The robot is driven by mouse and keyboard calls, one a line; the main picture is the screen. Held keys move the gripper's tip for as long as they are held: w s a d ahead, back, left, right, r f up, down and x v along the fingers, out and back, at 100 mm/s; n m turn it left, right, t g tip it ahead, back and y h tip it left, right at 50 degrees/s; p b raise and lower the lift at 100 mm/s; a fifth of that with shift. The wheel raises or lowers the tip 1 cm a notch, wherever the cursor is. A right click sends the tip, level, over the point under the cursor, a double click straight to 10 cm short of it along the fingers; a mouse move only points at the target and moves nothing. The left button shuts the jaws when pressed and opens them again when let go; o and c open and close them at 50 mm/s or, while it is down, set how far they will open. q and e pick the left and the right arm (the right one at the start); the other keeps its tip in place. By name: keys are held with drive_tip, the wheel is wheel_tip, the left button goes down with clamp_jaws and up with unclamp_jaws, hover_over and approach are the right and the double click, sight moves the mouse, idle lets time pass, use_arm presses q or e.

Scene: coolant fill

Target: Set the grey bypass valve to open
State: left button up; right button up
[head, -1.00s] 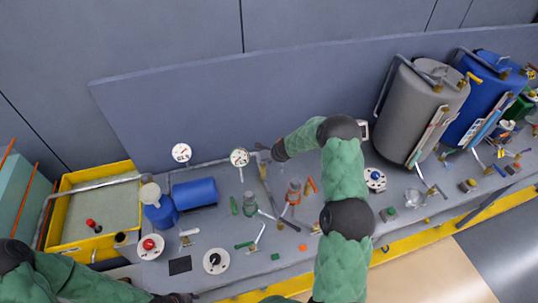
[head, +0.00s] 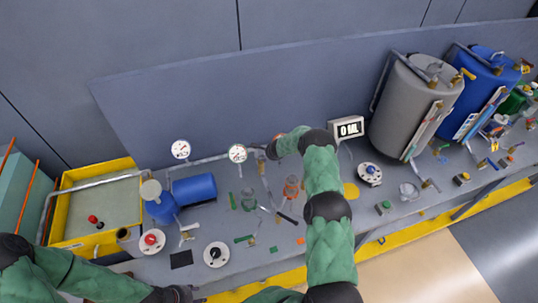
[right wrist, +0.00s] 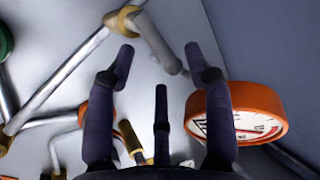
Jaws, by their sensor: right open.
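A grey lever (right wrist: 158,45) on a brass fitting (right wrist: 122,20) shows in the right wrist view; it looks like the grey bypass valve's handle. Its lower end lies between and beyond my fingertips, with no visible contact. My right gripper (right wrist: 160,58) is open and empty. In the head view my right gripper (head: 272,150) is at the pipework near the back panel and hides part of the valve. The lever's exact setting is not clear. My left gripper (head: 182,293) is at the bottom edge, over the bench front, too small to read.
An orange-rimmed gauge (right wrist: 245,113) is close beside the right finger. White gauges (head: 237,153) and an orange-topped fitting (head: 291,187) stand near my right arm. A display (head: 347,130) reads 0 ML. Grey (head: 402,108) and blue (head: 480,92) tanks stand at right.

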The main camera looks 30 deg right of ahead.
drive_tip(key=shift+x, duration=0.85)
clamp_jaws()
